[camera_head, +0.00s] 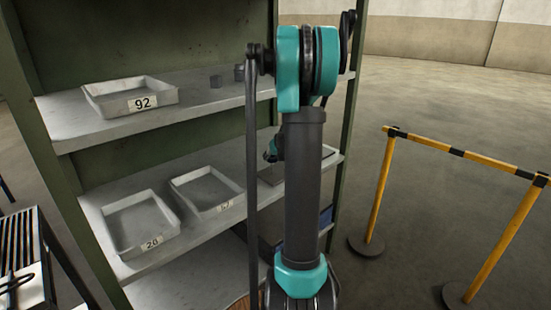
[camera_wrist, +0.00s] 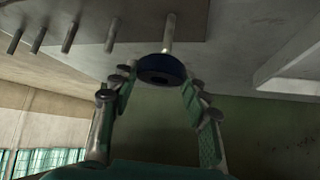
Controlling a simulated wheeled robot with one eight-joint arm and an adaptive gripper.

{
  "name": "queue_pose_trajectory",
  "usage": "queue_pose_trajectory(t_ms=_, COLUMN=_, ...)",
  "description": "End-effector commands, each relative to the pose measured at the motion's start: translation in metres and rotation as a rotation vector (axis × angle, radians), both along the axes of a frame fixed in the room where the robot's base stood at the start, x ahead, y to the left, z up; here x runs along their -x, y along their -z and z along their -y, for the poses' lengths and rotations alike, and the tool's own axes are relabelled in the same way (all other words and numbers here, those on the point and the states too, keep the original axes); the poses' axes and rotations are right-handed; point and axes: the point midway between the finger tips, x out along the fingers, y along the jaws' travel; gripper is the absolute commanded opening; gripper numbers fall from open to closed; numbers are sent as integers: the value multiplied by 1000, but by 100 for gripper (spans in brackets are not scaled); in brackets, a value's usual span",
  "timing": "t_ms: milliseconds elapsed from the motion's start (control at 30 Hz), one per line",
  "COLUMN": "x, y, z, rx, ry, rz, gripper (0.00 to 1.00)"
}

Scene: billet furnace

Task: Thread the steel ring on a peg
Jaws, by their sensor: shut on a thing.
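The ring (camera_wrist: 161,67) is dark blue-black and sits between the fingertips of my gripper (camera_wrist: 160,82) in the wrist view. My gripper is shut on it. One peg (camera_wrist: 169,32) lies in line with the ring, its end meeting or passing behind the ring's edge; I cannot tell whether the ring is around it. Several more bare metal pegs (camera_wrist: 72,35) stand in a row on a grey plate (camera_wrist: 140,14) to the left. In the head view my arm hides the ring and most of the plate area.
Small grey blocks (camera_head: 216,81) sit on the upper shelf. A yellow-black barrier (camera_head: 463,154) stands at right. Open floor lies behind it.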

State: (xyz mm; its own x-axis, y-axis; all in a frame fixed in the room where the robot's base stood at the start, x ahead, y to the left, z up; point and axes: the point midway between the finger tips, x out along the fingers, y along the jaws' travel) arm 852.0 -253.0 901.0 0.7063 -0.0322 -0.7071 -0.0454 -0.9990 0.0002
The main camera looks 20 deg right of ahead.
Motion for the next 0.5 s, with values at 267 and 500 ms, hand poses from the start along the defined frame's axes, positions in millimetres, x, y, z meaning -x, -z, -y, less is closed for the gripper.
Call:
queue_pose_trajectory(t_ms=267, x=-8, y=5, z=-3, rx=0, ry=-1, rz=1, gripper=2)
queue_pose_trajectory(t_ms=500, x=-7, y=16, z=-3, rx=-1, ry=-1, rz=1, gripper=2)
